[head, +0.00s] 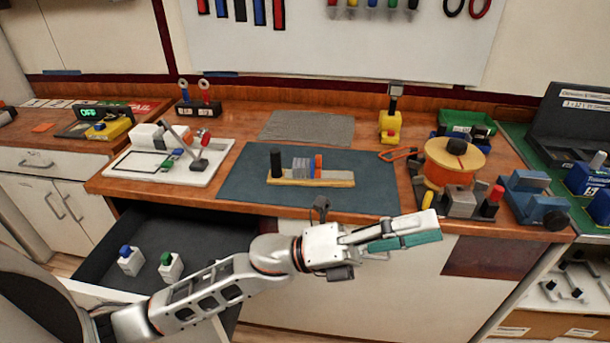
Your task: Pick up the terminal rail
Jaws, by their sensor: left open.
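What looks like the terminal rail (335,180) lies on the dark blue-grey mat (240,180) on the bench. It has a long yellowish base with a black upright post at its left end, grey blocks in the middle and an orange piece to their right. My left gripper (432,229) is in front of the bench edge, to the right of the rail and lower in the picture. It points right, is open, and has teal pads on its fingers. It appears apart from the rail, with nothing seen between the fingers. My right gripper is not in view.
A white tray (212,172) with parts stands left of the mat. An orange spool (450,165) and a blue vise (530,200) stand at right. The grey mat (310,128) behind is clear.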

